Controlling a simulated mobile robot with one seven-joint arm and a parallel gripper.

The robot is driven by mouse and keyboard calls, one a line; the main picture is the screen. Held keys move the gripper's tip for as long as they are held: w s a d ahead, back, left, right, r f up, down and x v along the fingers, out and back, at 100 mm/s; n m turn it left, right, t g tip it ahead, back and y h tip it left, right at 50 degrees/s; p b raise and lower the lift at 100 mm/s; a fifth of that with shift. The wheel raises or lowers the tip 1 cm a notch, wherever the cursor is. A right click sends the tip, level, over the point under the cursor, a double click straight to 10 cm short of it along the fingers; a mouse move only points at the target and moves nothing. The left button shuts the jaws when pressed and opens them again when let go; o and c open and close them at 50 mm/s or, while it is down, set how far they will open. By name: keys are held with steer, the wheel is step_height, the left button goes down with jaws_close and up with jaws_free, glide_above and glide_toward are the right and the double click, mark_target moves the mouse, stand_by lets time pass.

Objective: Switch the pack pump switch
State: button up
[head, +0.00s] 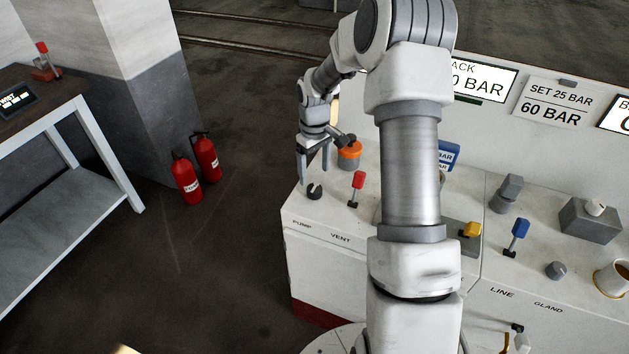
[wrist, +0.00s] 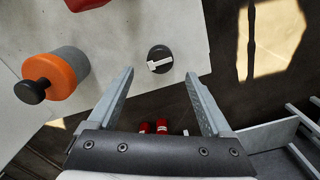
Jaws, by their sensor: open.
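The pump switch (head: 314,192) is a small dark round knob at the left end of the white console (head: 330,212), above the printed word PUMP. In the wrist view the pump switch (wrist: 160,59) is a dark disc with a white bar across it, just beyond and between the fingertips. My gripper (head: 314,170) points down over the switch with its two fingers apart and empty. In the wrist view my gripper (wrist: 159,76) also shows open. No contact with the switch is visible, and the exact height gap is hard to tell.
An orange-topped grey cylinder (head: 349,155) stands close behind my gripper. A red vent lever (head: 357,184) stands right of the switch. A yellow handle (head: 471,230) and a blue lever (head: 519,229) are further right. Fire extinguishers (head: 188,180) stand on the floor at left.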

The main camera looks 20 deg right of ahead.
mark_target(314, 188)
step_height(314, 188, up, 11)
steer(key=shift+p, duration=0.45)
